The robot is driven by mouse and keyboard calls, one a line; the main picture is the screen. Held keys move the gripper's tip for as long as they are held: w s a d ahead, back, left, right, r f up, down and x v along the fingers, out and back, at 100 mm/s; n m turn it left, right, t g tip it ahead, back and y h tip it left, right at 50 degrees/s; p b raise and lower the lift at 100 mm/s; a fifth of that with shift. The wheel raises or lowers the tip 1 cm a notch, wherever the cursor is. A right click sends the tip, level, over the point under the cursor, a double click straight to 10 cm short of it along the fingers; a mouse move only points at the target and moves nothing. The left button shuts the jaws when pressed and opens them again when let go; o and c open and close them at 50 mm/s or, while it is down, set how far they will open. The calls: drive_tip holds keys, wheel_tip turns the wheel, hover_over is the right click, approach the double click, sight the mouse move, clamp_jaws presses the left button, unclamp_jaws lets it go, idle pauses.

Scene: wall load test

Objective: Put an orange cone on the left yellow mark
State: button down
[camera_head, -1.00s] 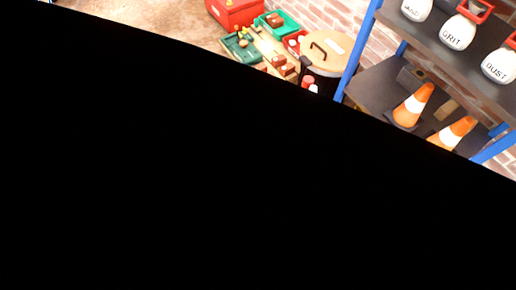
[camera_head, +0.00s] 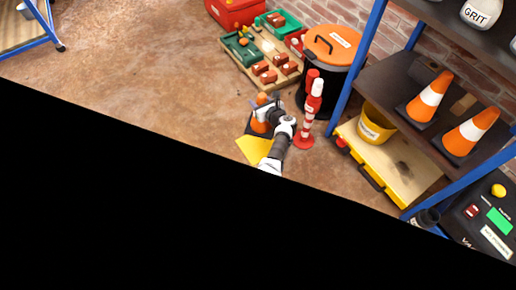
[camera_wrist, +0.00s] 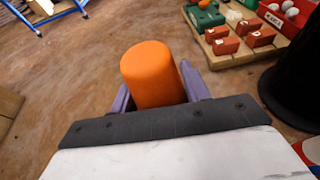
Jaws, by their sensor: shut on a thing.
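My gripper (camera_head: 264,103) is shut on an orange cone (camera_head: 259,125) near the middle of the head view. In the wrist view the cone's rounded orange top (camera_wrist: 152,74) sits between the purple fingers of my gripper (camera_wrist: 158,88). The cone looks upright, with a dark base. A yellow mark (camera_head: 252,150) shows on the floor just in front of the base, which seems to overlap its far edge. I cannot tell whether the base touches the floor. Two orange-and-white cones (camera_head: 430,97) (camera_head: 471,131) stand on the shelf at right.
A red-and-white post (camera_head: 310,115) stands close to the right of my arm. Behind it are a black bin with an orange lid (camera_head: 332,45) and a pallet (camera_head: 237,71) with bricks and trays. The blue-framed shelf (camera_head: 358,60) is at right. Floor at left is open. Black hides the lower picture.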

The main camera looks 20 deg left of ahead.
drive_tip(key=a+f+b, duration=0.2)
drive_tip(key=f+b, duration=0.6)
drive_tip(key=f, duration=0.2)
drive_tip(key=a+f+b, duration=0.2)
drive_tip(key=f+b, duration=0.6)
drive_tip(key=f, duration=0.2)
drive_tip(key=shift+s+n+g+y, duration=0.3)
drive_tip(key=shift+s, duration=0.05)
drive_tip(key=shift+f, duration=0.1)
drive_tip(key=shift+f+b, duration=0.15)
drive_tip(key=shift+b, duration=0.15)
drive_tip(key=c, duration=0.7)
unclamp_jaws()
